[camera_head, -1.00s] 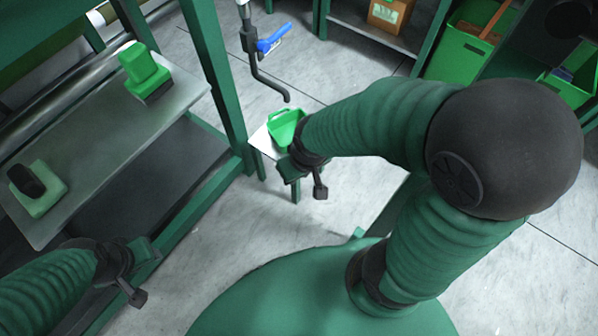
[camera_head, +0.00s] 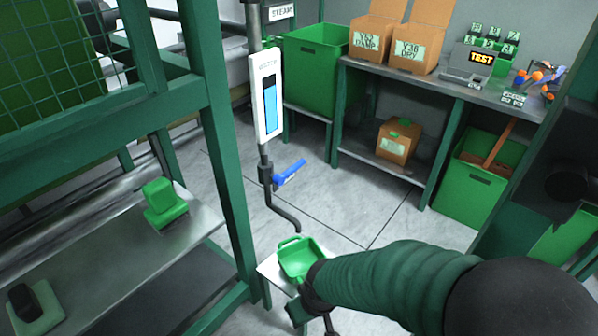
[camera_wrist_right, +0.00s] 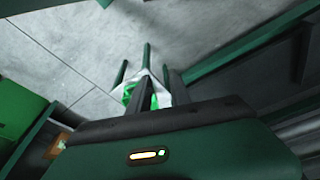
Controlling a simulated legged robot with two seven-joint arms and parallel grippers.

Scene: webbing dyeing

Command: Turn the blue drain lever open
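The blue drain lever (camera_head: 289,173) sticks out to the right from a valve on the dark vertical pipe in the head view, tilted slightly up. Below it the pipe bends into a dark spout (camera_head: 284,217). A green open container (camera_head: 299,258) rests on a small white-topped stand (camera_head: 272,267) below the spout. My right gripper (camera_wrist_right: 156,88) shows two dark fingers slightly apart in the right wrist view, with green and white visible between them. In the head view it is mostly hidden by its arm, at the container's lower right, below the lever and apart from it. My left gripper is out of view.
A white gauge panel (camera_head: 266,95) with a blue column is on the pipe above the lever. A green frame post (camera_head: 222,170) stands left of the pipe. A shelf bench (camera_head: 390,80) with boxes and green bins is behind. Floor right of the lever is clear.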

